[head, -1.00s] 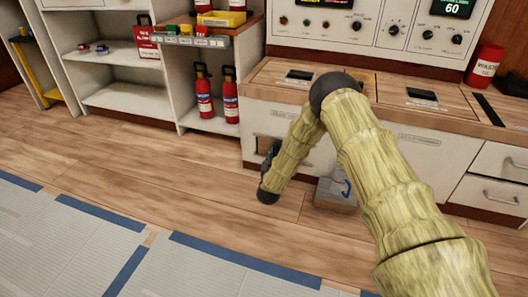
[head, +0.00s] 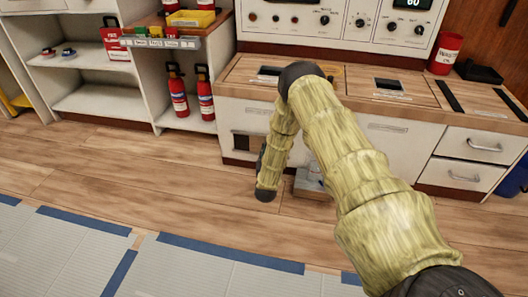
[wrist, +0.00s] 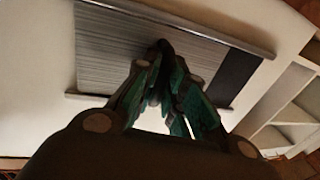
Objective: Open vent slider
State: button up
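The vent is a framed panel of grey slats (wrist: 115,55) on a white cabinet front in the wrist view. A plain dark strip (wrist: 236,72) lies at its right end, between the two rails. In the head view the vent's dark part (head: 241,143) shows low on the cabinet, left of my arm; the rest is hidden behind the arm. My gripper (wrist: 163,50) is in front of the slats, its green-grey fingers drawn together at the tips. A dark shape at the tips may be a handle, but I cannot tell whether they hold it. In the head view my forearm hides the fingers.
A small grey box (head: 313,184) stands on the floor right of my wrist. Fire extinguishers (head: 178,92) stand in the shelf unit at left. Drawers (head: 470,145) are at right.

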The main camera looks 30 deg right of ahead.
jog(key=o, duration=0.3)
jog(key=shift+a+f, duration=0.1)
jog(key=shift+a, duration=0.05)
jog(key=shift+o, duration=0.2)
jog(key=shift+s, duration=0.1)
jog(key=v, duration=1.2)
jog(key=p, duration=0.2)
jog(key=shift+p, duration=0.3)
